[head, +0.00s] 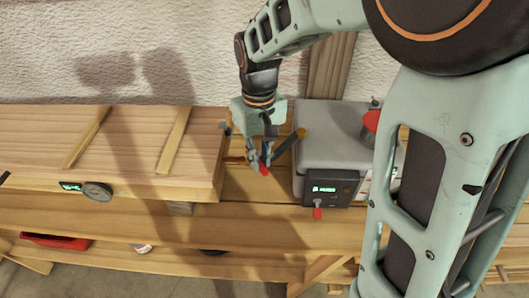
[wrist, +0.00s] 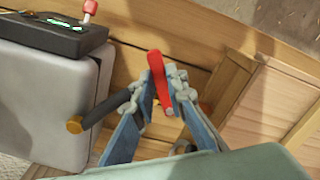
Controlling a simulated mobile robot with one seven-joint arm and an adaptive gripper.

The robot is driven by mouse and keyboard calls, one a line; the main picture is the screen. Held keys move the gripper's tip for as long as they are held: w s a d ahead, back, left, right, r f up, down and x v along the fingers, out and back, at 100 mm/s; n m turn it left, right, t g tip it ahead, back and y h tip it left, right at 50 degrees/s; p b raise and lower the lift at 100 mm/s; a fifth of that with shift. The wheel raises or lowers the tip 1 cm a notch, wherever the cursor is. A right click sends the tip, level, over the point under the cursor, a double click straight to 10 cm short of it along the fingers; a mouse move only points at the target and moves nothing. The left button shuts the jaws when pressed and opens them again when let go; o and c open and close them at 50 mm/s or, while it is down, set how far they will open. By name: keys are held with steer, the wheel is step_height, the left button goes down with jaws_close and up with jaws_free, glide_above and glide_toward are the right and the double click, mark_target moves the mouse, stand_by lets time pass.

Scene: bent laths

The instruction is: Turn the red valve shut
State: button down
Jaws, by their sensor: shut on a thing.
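The red valve handle (wrist: 156,68) shows in the wrist view as a lever standing up between my fingertips. In the head view a small red part of the valve handle (head: 265,171) shows below my fingers, in the gap between the wooden box and the grey boiler. My gripper (wrist: 162,90) is shut on the handle, with a finger on each side. In the head view my gripper (head: 260,163) points down and hides most of the valve. The valve's body is mostly hidden behind my fingers.
A dark pipe with a brass end (wrist: 75,125) lies close beside my fingers. The grey boiler (head: 325,145) stands right, with a black panel (head: 331,189) and a red-tipped switch (head: 317,213). The long wooden box (head: 130,150) with a gauge (head: 97,192) is left.

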steer(key=shift+s+a+m, duration=0.1)
steer(key=shift+a+m, duration=0.4)
steer(key=shift+m, duration=0.65)
steer(key=shift+s+a+m, duration=0.15)
steer(key=shift+a+m, duration=0.35)
steer(key=shift+m, duration=0.6)
steer(key=shift+s+a+m, duration=0.1)
steer(key=shift+a+m, duration=0.4)
steer(key=shift+m, duration=0.65)
steer(key=c, duration=1.9)
jaws_free()
steer(key=shift+c, duration=0.2)
step_height(320, 180, up, 12)
